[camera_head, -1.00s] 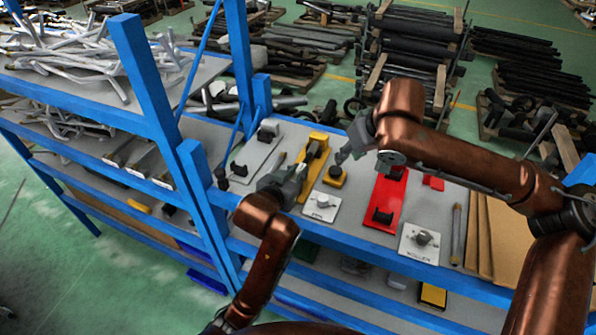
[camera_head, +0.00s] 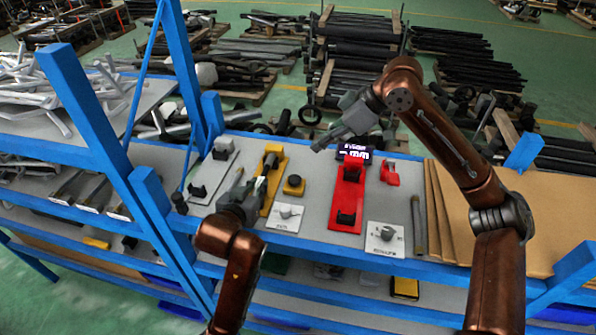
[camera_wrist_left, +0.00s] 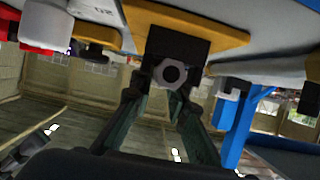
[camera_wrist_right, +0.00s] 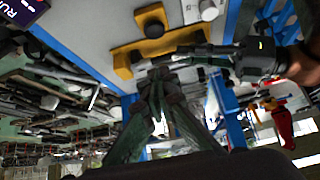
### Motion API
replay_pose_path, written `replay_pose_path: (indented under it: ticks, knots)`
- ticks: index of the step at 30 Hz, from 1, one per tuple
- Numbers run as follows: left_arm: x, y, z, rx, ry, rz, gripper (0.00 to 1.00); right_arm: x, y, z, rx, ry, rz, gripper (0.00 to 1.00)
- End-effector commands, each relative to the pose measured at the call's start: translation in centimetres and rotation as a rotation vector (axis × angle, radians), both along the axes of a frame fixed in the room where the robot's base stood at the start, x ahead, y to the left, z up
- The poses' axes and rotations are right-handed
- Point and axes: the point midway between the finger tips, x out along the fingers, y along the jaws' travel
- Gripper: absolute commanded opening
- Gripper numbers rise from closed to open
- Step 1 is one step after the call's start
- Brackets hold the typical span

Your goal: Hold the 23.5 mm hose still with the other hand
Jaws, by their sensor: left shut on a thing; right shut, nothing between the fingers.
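A yellow stand (camera_head: 268,205) with a dark block stands on the grey bench top. My left gripper (camera_head: 258,190) is at its near end. In the left wrist view, a grey hose end (camera_wrist_left: 171,74) with a round dark hole faces the camera in front of the dark block. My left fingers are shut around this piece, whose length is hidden. The right wrist view also shows the yellow stand (camera_wrist_right: 160,45), with the left fingers reaching it from the right. My right gripper (camera_head: 318,147) is shut and empty, raised above the bench, right of the stand and apart from it.
A small yellow block (camera_head: 293,187), a white plate (camera_head: 285,219), a red stand (camera_head: 346,205) and a roller plate (camera_head: 386,240) are on the bench. A thin rod (camera_head: 418,225) lies beside brown boards. A blue post (camera_head: 100,130) rises at left.

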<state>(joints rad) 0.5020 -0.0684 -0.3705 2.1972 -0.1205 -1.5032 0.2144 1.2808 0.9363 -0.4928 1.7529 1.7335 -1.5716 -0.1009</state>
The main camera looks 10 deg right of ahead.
Motion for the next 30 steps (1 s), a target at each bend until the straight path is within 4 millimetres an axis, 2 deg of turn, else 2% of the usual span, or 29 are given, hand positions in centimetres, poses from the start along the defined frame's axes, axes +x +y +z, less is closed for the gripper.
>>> replay_pose_path:
  ticks: [17,20,30]
  knots:
    - [0.0,0.0,0.0,0.000,0.001,-0.001,0.00,0.2,-0.1,-0.1,0.018,-0.020,0.049,0.00]
    - [0.0,0.0,0.0,0.000,0.001,-0.001,0.00,0.4,0.6,-1.0,0.018,-0.020,0.049,0.00]
    - [0.0,0.0,0.0,0.000,0.001,-0.001,0.00,1.8,4.6,-6.2,0.019,-0.018,0.049,0.00]
